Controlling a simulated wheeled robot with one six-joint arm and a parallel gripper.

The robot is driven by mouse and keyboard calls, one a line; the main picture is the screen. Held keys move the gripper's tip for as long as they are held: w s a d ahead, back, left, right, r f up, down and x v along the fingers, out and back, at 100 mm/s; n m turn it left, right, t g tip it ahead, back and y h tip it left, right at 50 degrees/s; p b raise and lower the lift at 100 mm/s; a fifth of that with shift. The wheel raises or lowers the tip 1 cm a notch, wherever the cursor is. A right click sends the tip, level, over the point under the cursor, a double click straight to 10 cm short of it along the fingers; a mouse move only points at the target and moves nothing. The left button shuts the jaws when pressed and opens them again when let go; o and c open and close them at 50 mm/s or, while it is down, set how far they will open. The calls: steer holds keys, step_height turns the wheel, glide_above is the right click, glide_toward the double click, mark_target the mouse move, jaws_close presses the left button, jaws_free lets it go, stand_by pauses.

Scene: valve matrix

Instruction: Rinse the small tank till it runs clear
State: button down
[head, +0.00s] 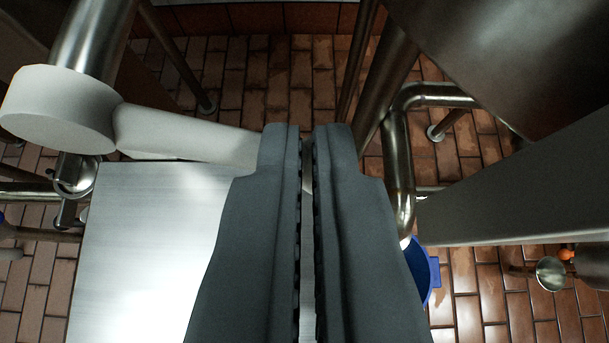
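My gripper (306,140) is in the middle of the view. Its two dark grey fingers are almost together, with only a thin gap and no object clearly between them. A pale valve handle (185,136) runs from a round hub (58,108) on a metal pipe at the left to my left finger. Its far end is hidden behind that finger, and I cannot tell whether they touch. A steel vessel (530,45) fills the upper right; I cannot tell whether it is the small tank. No liquid is clearly visible.
A bright metal box (150,255) lies below the handle. A bent steel pipe (397,165) ends over a blue bucket (432,275), partly hidden by my right finger. A grey panel (530,185) crosses the right side. Brown tiled floor (275,75) shows open at the top.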

steer(key=shift+a+f, duration=0.1)
steer(key=shift+f, duration=0.75)
steer(key=shift+a+f, duration=0.1)
stand_by(7.0)
